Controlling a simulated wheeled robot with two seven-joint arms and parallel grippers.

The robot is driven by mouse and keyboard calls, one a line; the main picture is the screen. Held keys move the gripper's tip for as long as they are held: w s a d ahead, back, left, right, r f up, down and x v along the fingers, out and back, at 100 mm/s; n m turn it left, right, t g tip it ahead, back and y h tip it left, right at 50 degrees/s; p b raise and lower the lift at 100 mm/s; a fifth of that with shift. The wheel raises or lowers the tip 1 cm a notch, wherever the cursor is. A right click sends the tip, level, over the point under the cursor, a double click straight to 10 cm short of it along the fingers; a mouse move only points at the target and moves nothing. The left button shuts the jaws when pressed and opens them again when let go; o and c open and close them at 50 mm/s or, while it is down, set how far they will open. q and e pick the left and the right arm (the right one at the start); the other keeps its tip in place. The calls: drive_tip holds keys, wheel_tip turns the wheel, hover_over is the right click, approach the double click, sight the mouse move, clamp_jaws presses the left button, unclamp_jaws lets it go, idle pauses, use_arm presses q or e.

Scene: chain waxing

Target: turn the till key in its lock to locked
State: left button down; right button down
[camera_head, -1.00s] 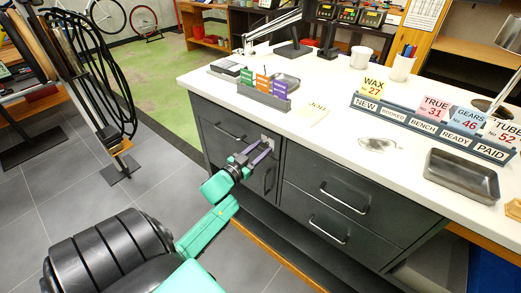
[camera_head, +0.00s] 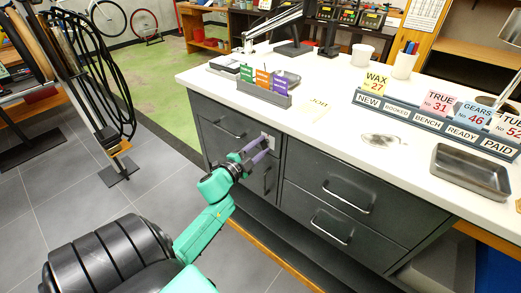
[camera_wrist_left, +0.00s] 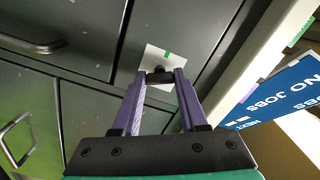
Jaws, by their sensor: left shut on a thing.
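The lock shows as a pale square plate (camera_head: 268,138) on the dark front of the counter. In the left wrist view the plate (camera_wrist_left: 153,56) has a green mark near its upper edge. My left gripper (camera_head: 262,148) reaches this plate with its purple fingers. In the wrist view its fingertips (camera_wrist_left: 160,79) are shut on the small dark till key (camera_wrist_left: 159,71) in front of the plate. The fingers hide part of the key and plate, so I cannot tell the key's exact angle. My right gripper is not in view.
Drawer handles (camera_head: 345,200) stick out from the counter front. The white countertop (camera_head: 325,125) holds a card holder (camera_head: 262,94), a label rail (camera_head: 430,122) and a metal tray (camera_head: 470,172). A blue sign (camera_wrist_left: 285,95) stands right of the gripper in the wrist view.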

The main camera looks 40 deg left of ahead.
use_arm(q)
drive_tip(key=m+b, duration=0.2)
drive_tip(key=m, duration=0.3)
drive_tip(key=shift+f, duration=0.1)
drive_tip(key=shift+m, duration=0.3)
idle(0.4)
drive_tip(key=shift+c, duration=2.2)
unclamp_jaws()
drive_tip(key=s+b, duration=0.3)
drive_tip(key=s, duration=1.1)
drive_tip(key=shift+s+d, duration=0.15)
drive_tip(key=shift+s, duration=0.15)
